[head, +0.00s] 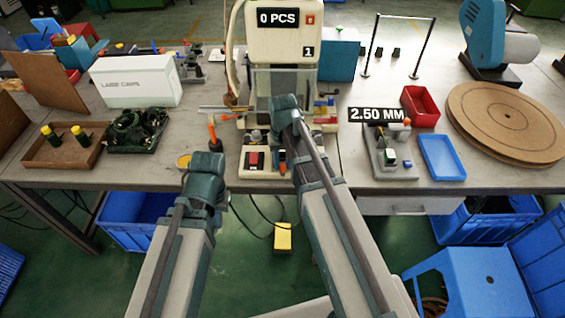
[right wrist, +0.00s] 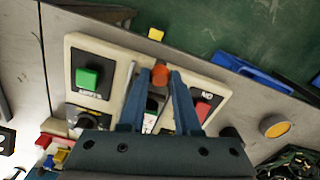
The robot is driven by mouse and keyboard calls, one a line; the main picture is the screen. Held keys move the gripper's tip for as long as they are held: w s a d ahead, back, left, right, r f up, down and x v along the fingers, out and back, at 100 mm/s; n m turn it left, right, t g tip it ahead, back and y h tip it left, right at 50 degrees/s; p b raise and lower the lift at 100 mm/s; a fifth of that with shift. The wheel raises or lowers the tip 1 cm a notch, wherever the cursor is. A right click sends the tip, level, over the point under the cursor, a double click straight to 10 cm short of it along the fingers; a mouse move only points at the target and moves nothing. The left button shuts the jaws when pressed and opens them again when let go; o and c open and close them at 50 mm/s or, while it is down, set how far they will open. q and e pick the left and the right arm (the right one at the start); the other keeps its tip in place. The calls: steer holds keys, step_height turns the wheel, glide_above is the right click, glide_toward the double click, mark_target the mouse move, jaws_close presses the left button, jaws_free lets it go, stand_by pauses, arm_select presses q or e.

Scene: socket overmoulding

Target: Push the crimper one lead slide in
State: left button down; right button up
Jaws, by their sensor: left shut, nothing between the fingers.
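The crimper (head: 285,32) stands at the middle of the bench, with a "0 PCS" display and a light base panel (right wrist: 72,100). An orange knob (right wrist: 160,75), seemingly the lead slide's handle, sits at the panel's edge in the right wrist view. My right gripper (right wrist: 159,80) has its two blue fingers on either side of this knob, close against it. In the head view my right gripper (head: 282,155) reaches down at the crimper's base, largely hidden by its arm. My left gripper (head: 211,140) is shut and empty, left of the crimper's base. The slide's track is mostly hidden.
A green button (right wrist: 88,77) and a red button (right wrist: 201,110) flank my right fingers. A fixture (head: 388,155) and a blue tray (head: 441,157) lie to the right. A white box (head: 136,80) and a brown tray (head: 62,152) are on the left.

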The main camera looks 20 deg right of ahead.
jaws_close()
stand_by(1.0)
